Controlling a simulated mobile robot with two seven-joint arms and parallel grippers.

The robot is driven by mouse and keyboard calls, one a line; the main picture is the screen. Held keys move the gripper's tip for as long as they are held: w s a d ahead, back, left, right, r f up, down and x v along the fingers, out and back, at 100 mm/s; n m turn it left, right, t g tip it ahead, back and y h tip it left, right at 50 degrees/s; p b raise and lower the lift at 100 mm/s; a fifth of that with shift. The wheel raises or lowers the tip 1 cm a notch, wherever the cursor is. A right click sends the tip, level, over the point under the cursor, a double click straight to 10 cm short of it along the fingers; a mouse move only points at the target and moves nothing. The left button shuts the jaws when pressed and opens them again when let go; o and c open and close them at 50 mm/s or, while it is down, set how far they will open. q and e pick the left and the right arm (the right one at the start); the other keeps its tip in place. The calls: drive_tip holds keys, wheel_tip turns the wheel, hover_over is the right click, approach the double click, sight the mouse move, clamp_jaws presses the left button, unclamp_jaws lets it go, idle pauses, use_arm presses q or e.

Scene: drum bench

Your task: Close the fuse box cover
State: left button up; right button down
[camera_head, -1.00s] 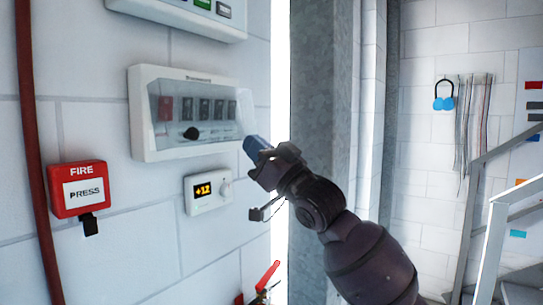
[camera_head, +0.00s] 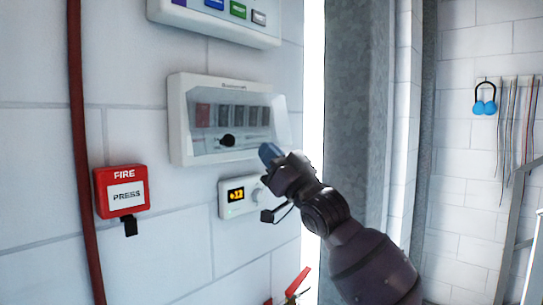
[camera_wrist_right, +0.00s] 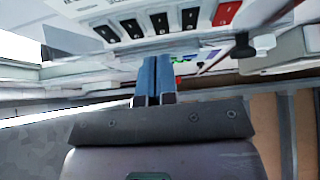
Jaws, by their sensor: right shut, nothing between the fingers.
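The white fuse box (camera_head: 178,125) is fixed to the wall in the head view, with several dark fuses and one reddish fuse behind a clear cover (camera_head: 281,118). The cover's edge seems to stand out past the right side of the box; how far it is open is hard to tell. My right gripper (camera_head: 268,153) is shut and empty, its blue fingertips at the cover's lower right corner. I cannot tell whether they touch it. In the right wrist view the shut fingers (camera_wrist_right: 153,82) point toward the fuse row (camera_wrist_right: 160,22). My left gripper is not in view.
A fire button (camera_head: 121,192) is at the left, beside a red pipe (camera_head: 82,150). A small display unit (camera_head: 238,197) sits just below the fuse box. Another panel (camera_head: 215,22) is above. A grey metal column (camera_head: 355,110) stands to the right.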

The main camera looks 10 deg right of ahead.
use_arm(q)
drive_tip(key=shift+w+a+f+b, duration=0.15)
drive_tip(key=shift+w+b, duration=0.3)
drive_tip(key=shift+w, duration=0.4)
use_arm(e)
drive_tip(key=shift+w+a+f+t+y, duration=0.3)
drive_tip(key=shift+w+a+f, duration=0.5)
drive_tip(key=shift+w, duration=0.2)
